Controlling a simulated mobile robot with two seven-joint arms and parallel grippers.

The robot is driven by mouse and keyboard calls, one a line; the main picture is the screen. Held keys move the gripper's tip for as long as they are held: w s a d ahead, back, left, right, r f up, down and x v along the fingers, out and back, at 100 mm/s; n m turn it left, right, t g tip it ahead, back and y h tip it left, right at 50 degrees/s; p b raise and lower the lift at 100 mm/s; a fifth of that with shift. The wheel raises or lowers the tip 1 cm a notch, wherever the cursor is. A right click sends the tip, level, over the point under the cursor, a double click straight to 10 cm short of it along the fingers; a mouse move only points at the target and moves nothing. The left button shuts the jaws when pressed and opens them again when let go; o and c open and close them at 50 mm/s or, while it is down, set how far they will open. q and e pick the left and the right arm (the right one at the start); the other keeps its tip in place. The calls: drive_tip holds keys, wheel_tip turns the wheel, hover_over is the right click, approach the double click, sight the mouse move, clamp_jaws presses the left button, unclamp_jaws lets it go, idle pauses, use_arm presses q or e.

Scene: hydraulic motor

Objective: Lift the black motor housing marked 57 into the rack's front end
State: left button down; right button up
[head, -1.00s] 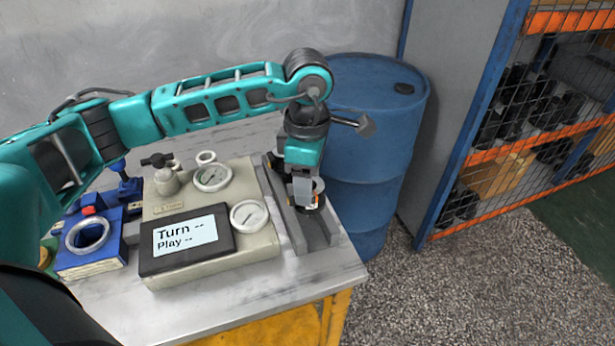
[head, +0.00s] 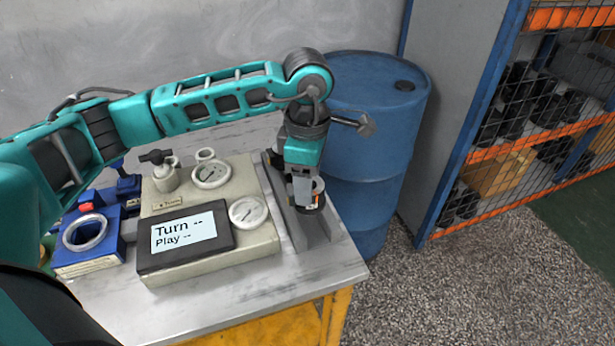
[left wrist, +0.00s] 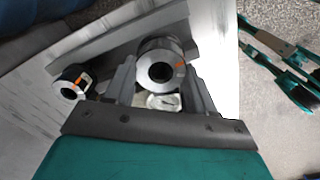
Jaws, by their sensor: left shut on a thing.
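My left gripper (head: 307,200) points down over the grey channel-shaped rack (head: 317,232) at the table's right side. It is shut on a round dark-and-silver part, the motor housing (left wrist: 160,68), which has an orange mark. In the left wrist view the rack (left wrist: 120,35) runs just behind the held housing. I cannot read a number on it, nor tell whether it touches the rack. A smaller black part (left wrist: 72,82) with a pale face and an orange mark sits left of the gripper there.
A beige test unit with a black-framed display (head: 185,234) and gauges stands just left of the rack. A blue block with a metal ring (head: 85,233) is farther left. A blue drum (head: 375,130) stands close behind the table's right edge. A mesh shelf (head: 540,110) is beyond.

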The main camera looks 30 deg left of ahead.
use_arm(q)
drive_tip(key=shift+f, duration=0.1)
drive_tip(key=shift+f+b, duration=1)
drive_tip(key=shift+f+b, duration=0.4)
drive_tip(key=shift+b, duration=0.1)
idle(0.3)
drive_tip(key=shift+c, duration=1.4)
unclamp_jaws()
drive_tip(key=shift+o, duration=0.2)
drive_tip(key=shift+f, duration=0.1)
drive_tip(key=shift+o, duration=1.2)
